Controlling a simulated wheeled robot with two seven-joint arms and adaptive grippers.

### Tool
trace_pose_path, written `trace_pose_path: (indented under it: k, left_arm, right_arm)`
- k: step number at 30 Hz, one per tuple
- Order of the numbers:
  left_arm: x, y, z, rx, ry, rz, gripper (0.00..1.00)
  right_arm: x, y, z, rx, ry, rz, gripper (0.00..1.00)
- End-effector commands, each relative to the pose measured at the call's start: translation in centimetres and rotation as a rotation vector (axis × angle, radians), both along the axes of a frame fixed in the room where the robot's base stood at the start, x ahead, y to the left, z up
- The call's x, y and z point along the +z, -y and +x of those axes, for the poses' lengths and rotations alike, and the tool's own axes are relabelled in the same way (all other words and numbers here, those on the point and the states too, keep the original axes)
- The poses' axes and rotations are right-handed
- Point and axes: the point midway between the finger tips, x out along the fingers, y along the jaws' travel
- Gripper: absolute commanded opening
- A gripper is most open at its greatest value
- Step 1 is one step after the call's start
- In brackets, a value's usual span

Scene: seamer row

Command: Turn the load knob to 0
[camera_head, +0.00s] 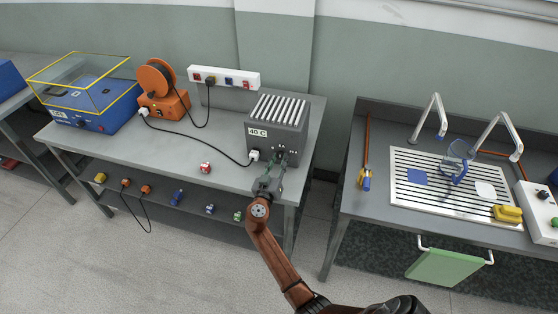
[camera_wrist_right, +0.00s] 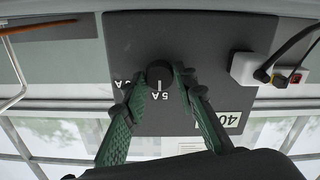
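The load knob (camera_wrist_right: 160,73) is a round black knob on the dark grey face of the load box. The box, labelled 40 C, stands on the grey bench in the head view (camera_head: 277,122). The knob's white mark points down in the wrist view, at a label that looks like 5 A. Another label, partly covered and hard to read, is to its left. My right gripper (camera_wrist_right: 160,78) has one green finger on each side of the knob, and both fingertips appear to touch it. It also shows in front of the box (camera_head: 277,171). My left gripper is not in view.
A white plug (camera_wrist_right: 244,68) with a black cable sits on the box face beside the knob. An orange cable reel (camera_head: 160,90), a blue tester with a clear lid (camera_head: 95,105) and a small red-and-white item (camera_head: 205,167) are on the bench. A sink bench (camera_head: 440,180) stands at right.

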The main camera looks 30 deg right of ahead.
Motion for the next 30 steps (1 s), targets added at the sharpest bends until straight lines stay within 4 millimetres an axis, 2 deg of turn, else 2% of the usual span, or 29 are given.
trace_pose_path:
  k: [3,10,20,30]
  left_arm:
    - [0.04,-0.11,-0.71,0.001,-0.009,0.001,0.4]
    - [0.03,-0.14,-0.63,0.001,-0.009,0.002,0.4]
    - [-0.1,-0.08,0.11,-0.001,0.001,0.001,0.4]
    - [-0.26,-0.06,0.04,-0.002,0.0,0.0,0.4]
  right_arm:
    - [0.0,-0.04,0.01,0.0,0.0,0.0,0.16]
    - [0.01,-0.05,0.01,0.001,0.0,0.0,0.01]
    - [-0.01,-0.05,0.02,0.001,-0.038,-0.033,0.01]
    - [-0.02,-0.1,0.06,0.001,-0.219,-0.188,0.01]
